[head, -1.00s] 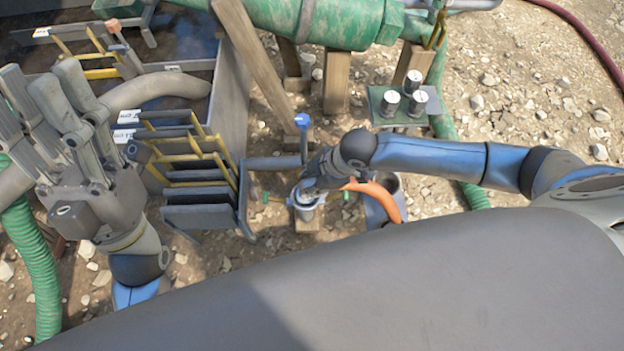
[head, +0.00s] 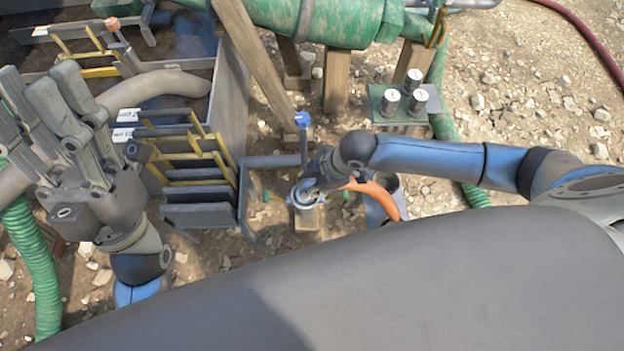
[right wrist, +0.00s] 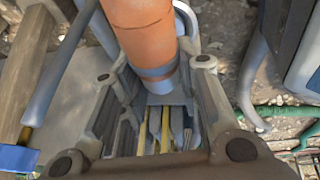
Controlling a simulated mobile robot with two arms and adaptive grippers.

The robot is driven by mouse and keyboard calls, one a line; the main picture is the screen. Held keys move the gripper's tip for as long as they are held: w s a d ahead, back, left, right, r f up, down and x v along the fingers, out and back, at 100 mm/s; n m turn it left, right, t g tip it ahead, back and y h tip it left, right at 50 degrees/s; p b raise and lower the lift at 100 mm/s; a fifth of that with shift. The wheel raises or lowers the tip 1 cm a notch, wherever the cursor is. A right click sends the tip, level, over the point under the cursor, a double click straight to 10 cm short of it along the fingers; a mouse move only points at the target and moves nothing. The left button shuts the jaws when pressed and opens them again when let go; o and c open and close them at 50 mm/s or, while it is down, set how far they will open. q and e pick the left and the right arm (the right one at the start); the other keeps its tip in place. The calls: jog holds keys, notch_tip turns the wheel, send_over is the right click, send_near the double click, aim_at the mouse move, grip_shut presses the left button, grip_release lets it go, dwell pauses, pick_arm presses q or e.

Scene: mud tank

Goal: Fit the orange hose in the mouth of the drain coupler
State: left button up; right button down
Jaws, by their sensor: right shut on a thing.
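The orange hose (head: 376,194) curves to the right of my right gripper (head: 317,182) in the head view. In the right wrist view the hose (right wrist: 140,25) comes in from the top, with a grey-blue band near its end, between the fingers of the right gripper (right wrist: 158,100), which is shut on it. The drain coupler (head: 304,196) is a pale grey round fitting just below that gripper, beneath a blue-topped lever. The gripper partly covers it, and I cannot tell whether the hose end is inside its mouth. My left gripper (head: 50,110) is open and empty at the left.
A grey mud tank wall (head: 230,100) and a rack of dark plates with yellow bars (head: 195,180) stand left of the coupler.

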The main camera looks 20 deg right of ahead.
jog(key=c, duration=1)
grip_release()
jog(key=shift+f, duration=0.1)
jog(key=v, duration=1.2)
jog(key=shift+s, duration=0.1)
